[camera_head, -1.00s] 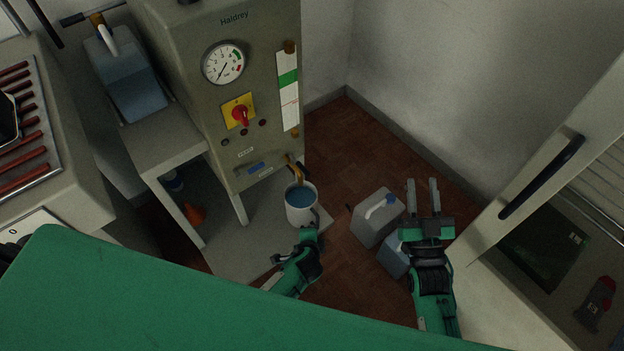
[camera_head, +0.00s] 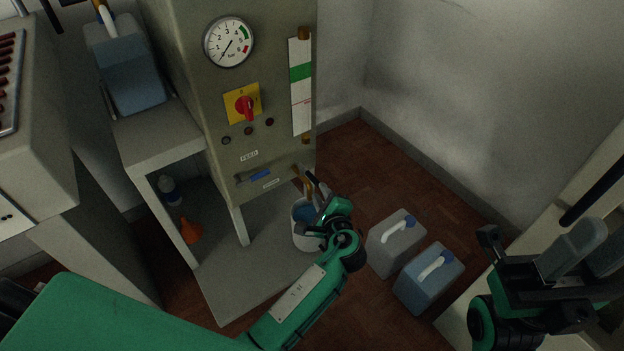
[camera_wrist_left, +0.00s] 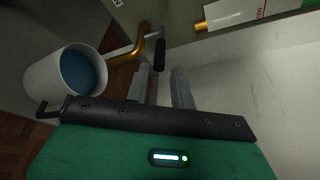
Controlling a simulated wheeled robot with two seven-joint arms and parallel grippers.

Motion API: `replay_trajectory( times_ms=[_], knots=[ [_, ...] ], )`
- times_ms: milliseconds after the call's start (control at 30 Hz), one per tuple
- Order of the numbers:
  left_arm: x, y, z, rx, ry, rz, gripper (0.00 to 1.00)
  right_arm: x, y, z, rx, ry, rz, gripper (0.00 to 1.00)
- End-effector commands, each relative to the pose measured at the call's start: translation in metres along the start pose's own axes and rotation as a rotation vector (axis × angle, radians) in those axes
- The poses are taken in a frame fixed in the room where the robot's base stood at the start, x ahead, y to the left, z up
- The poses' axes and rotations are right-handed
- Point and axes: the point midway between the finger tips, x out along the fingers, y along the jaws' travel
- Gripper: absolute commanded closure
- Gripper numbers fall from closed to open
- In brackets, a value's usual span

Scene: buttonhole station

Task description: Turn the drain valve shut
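The drain valve shows in the left wrist view as a brass spout with a lever ending in a black grip (camera_wrist_left: 160,55). In the head view its brass spout (camera_head: 297,174) sits low on the machine front, partly hidden by my left gripper (camera_head: 316,186). In the left wrist view my left gripper (camera_wrist_left: 164,76) is open, its fingertips either side of and just short of the black grip. Contact is not clear. My right gripper (camera_head: 594,228) is at the right edge with its fingers apart and nothing visible between them.
A white bucket (camera_head: 299,235) of blue liquid stands under the spout. Two jugs, one grey (camera_head: 383,255) and one blue (camera_head: 412,292), stand on the floor to the right. A shelf stands left of the machine.

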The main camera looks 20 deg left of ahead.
Motion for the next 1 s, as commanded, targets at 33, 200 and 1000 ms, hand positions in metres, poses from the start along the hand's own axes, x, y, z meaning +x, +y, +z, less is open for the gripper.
replay_trajectory(
  times_ms=[33, 200, 1000],
  knots=[
    [0.013, 0.002, -0.002, -0.002, -0.002, -0.003, 0.76, -0.003, 0.0, -0.001, 0.0, 0.015, -0.003, 0.67],
    [0.05, 0.003, -0.002, -0.001, -0.001, -0.002, 0.76, -0.001, -0.002, -0.004, 0.001, 0.049, -0.01, 0.67],
    [0.095, 0.001, -0.001, -0.002, 0.002, 0.0, 0.99, 0.008, -0.009, 0.0, 0.029, 0.079, -0.018, 0.67]
  ],
)
